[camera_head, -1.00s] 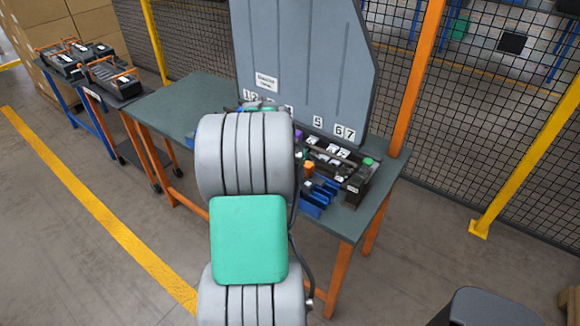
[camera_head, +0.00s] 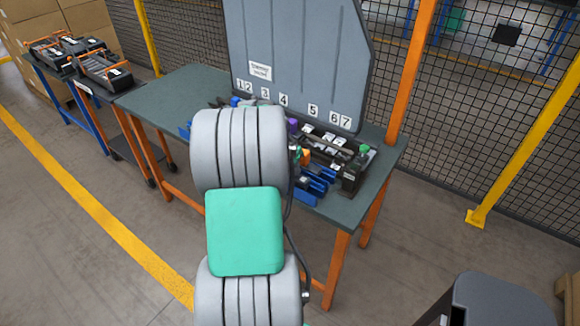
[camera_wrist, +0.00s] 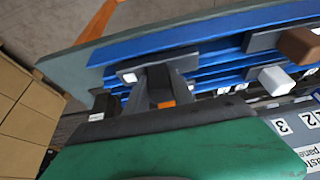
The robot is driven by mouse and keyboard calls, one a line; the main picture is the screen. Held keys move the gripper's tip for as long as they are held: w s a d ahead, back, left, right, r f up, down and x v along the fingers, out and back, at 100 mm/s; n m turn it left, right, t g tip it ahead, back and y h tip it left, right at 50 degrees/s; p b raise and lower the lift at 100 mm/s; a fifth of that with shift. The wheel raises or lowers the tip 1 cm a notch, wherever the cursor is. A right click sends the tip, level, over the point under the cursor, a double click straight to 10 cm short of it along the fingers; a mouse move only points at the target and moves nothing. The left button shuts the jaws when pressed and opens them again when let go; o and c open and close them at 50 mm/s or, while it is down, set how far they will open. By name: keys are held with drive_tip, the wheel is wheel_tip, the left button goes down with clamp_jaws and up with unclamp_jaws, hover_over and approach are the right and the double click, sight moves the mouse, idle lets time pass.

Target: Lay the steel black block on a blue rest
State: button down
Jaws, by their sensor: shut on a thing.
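In the wrist view my gripper (camera_wrist: 162,88) is shut on a dark block whose grey steel plate (camera_wrist: 183,63) lies across the blue rest (camera_wrist: 205,42). A white square mark shows at the plate's left end. I cannot tell whether the plate touches the rest or hovers just above it. In the head view my arm hides the gripper and the held block. More blue rest parts (camera_head: 318,185) show on the bench to the right of my arm.
In the wrist view, grey pieces with a brown block (camera_wrist: 299,44) and a white block (camera_wrist: 276,81) sit to the right. The bench (camera_head: 165,100) has a numbered grey panel (camera_head: 300,60) behind it. Toolboxes (camera_head: 100,68) stand at left. A mesh fence is behind.

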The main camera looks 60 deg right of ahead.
drive_tip(key=c, duration=1)
unclamp_jaws()
drive_tip(key=shift+s+a+f, duration=0.15)
drive_tip(key=shift+a+f, duration=0.15)
drive_tip(key=shift+f, duration=0.3)
drive_tip(key=shift+s+d, duration=0.1)
drive_tip(key=shift+d, duration=0.1)
drive_tip(key=shift+r, duration=0.15)
drive_tip(key=shift+w+r, duration=0.2)
drive_tip(key=shift+r, duration=0.2)
drive_tip(key=v, duration=0.7)
drive_tip(key=shift+b, duration=0.35)
drive_tip(key=shift+a, duration=0.15)
